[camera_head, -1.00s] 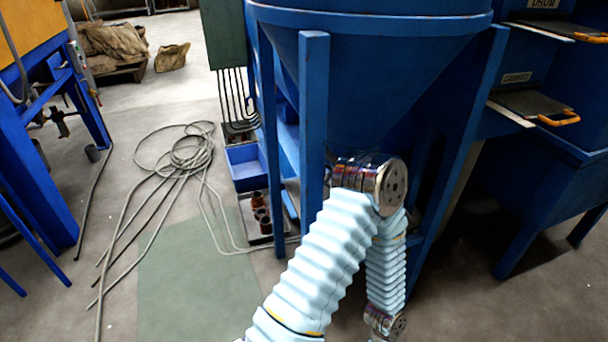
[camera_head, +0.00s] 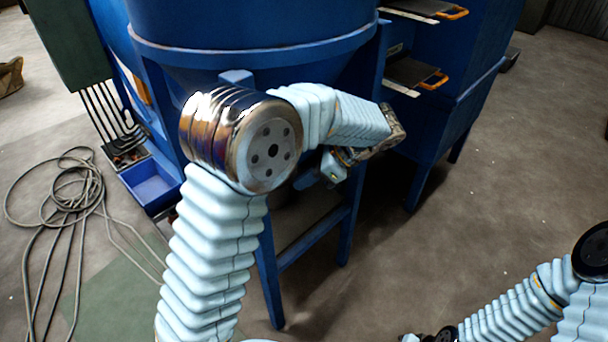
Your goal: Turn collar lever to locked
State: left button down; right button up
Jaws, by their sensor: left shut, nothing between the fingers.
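The blue hopper (camera_head: 300,57) stands on blue legs, its cone running down behind my left arm. My left arm rises from the lower left, bends at a shiny metal joint and reaches right across the hopper's lower part. My left gripper (camera_head: 333,168) is at the end of this arm, below the hopper's cone; it is small and partly hidden, and appears shut and empty. I cannot make out the collar lever; the area under the cone is dark and partly covered by my arm.
A blue cabinet with orange-handled shelves (camera_head: 415,75) stands right of the hopper. A blue bin (camera_head: 150,185) lies by the hopper's left leg. Coiled hoses (camera_head: 60,195) lie on the floor at left. The floor at right is open.

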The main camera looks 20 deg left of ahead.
pick_arm(q)
jog(key=s+a+f, duration=0.2)
jog(key=a+f, duration=0.2)
jog(key=a, duration=0.3)
jog(key=shift+a+f, duration=0.3)
jog(key=shift+a, duration=0.05)
jog(key=shift+s+a, duration=0.1)
